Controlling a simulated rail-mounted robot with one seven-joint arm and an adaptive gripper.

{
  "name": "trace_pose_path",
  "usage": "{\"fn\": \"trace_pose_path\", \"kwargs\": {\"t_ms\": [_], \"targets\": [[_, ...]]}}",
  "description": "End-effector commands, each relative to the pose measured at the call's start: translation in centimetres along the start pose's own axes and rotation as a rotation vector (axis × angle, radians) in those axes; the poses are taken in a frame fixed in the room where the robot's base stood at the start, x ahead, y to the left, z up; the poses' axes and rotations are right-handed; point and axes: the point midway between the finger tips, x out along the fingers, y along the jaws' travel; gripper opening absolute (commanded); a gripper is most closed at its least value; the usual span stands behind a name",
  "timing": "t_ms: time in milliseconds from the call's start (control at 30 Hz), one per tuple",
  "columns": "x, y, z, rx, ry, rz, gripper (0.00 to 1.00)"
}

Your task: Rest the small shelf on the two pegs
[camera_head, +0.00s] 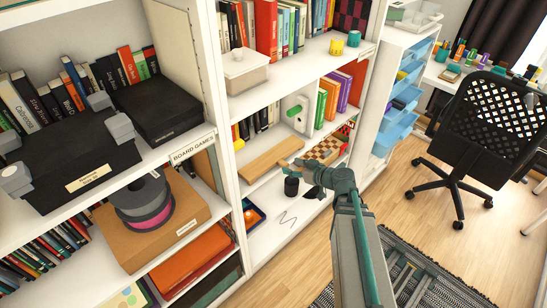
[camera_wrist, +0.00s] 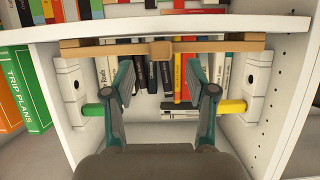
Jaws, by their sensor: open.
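The small shelf is a light wooden board (camera_wrist: 110,47) with a square block at its middle, lying across the upper part of the wrist view; it also shows in the head view (camera_head: 270,161). Two white side blocks stand on the bay's walls: one with a green peg (camera_wrist: 94,110) at left, one with a yellow peg (camera_wrist: 232,106) at right. The board appears above both pegs in the picture; I cannot tell whether it touches anything there. My gripper (camera_wrist: 160,75) is open and empty, its fingers on either side of the board's middle block, apart from it. It shows in the head view (camera_head: 297,168).
Upright books (camera_wrist: 150,75) fill the back of the bay. Green and orange books (camera_wrist: 28,88) stand beyond the left wall. A checkered board (camera_head: 325,149) lies near my gripper. A black office chair (camera_head: 485,130) stands right; floor before the shelves is partly clear.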

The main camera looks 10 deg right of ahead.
Motion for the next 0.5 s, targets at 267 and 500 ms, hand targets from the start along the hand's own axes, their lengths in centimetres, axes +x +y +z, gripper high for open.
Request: {"fn": "trace_pose_path", "kwargs": {"t_ms": [267, 500], "targets": [[3.7, 0.0, -0.1, 0.0, -0.001, -0.002, 0.56], [3.9, -0.1, 0.1, 0.0, 0.0, 0.0, 0.56]]}}
